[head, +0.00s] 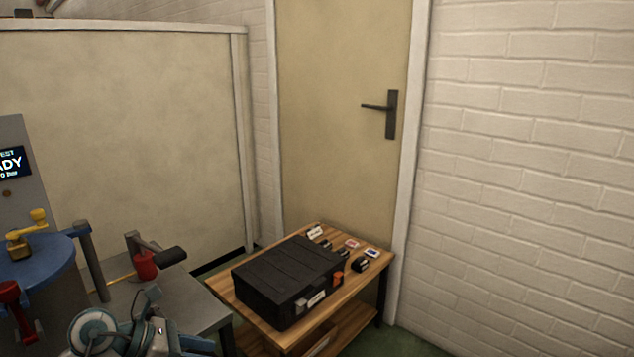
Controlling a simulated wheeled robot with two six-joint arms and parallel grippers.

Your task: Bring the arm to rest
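A grey mechanical assembly with a pale round disc (92,332) shows at the bottom left edge of the head view. It looks like part of an arm, but I cannot tell which one. I make out no gripper fingers on it. The sealed cylinder may be the blue round-topped body (38,262) at the left edge, with a yellow valve handle (28,232) on top and a red handle (12,300) at its side. It is cut off by the frame.
A grey bench (195,303) carries a red piece with a black handle (147,264). Right of it, a wooden table (352,290) holds a closed black case (285,278) and small labelled items. A door (340,110) and white brick wall (530,180) stand behind. Green floor shows at the bottom.

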